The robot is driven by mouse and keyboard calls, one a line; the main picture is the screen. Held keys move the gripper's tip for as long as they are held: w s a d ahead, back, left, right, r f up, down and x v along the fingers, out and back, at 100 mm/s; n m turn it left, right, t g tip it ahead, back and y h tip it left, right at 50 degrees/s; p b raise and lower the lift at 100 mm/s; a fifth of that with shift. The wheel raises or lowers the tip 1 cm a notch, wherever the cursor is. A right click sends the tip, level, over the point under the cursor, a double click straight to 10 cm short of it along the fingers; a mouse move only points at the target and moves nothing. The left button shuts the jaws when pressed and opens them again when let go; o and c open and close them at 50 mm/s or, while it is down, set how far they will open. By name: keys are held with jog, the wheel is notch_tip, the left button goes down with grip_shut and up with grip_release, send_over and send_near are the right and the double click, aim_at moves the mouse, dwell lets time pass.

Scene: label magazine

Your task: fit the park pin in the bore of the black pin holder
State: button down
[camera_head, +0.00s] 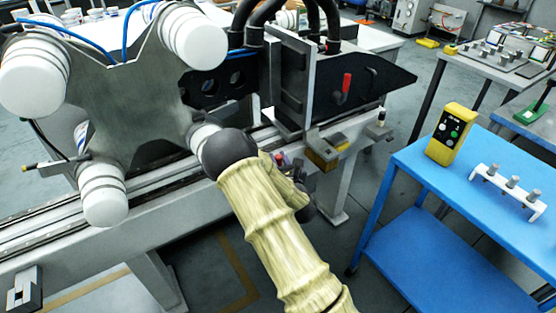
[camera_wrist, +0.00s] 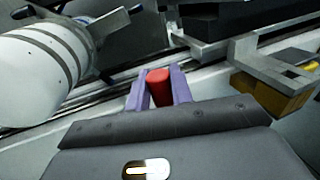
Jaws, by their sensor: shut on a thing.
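My gripper (camera_wrist: 159,90) shows in the wrist view with its two lavender fingers shut on a red cylindrical piece, which I take for the park pin (camera_wrist: 158,86). The lower part of the pin is hidden by the fingers and the gripper body. In the head view my gripper (camera_head: 283,160) is near the front of the machine rail, mostly hidden by my own arm. A dark block on a grey bracket (camera_head: 24,291) sits low on the beam at the far left; I cannot tell whether it is the black pin holder. No bore shows clearly.
A plate with white rollers (camera_head: 120,80) stands left of my gripper. A black plate with a red handle (camera_head: 385,78) stands behind the rail. A yellow-and-grey bracket (camera_head: 325,155) is just right of my gripper. A blue cart (camera_head: 425,185) stands at right.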

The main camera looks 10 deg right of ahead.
jog(key=shift+f, duration=0.15)
jog(key=shift+f+b, duration=2.45)
jog(key=shift+f, duration=0.25)
jog(key=shift+f+b, duration=2.4)
jog(key=shift+f, duration=0.4)
jog(key=c, duration=1.1)
grip_release()
jog(key=shift+c, duration=0.2)
jog(key=shift+s, duration=0.1)
jog(key=s+d+p, duration=0.1)
jog(key=s+p, duration=0.6)
jog(key=s, duration=1)
jog(key=shift+d+p, duration=0.2)
jog(key=shift+p, duration=0.1)
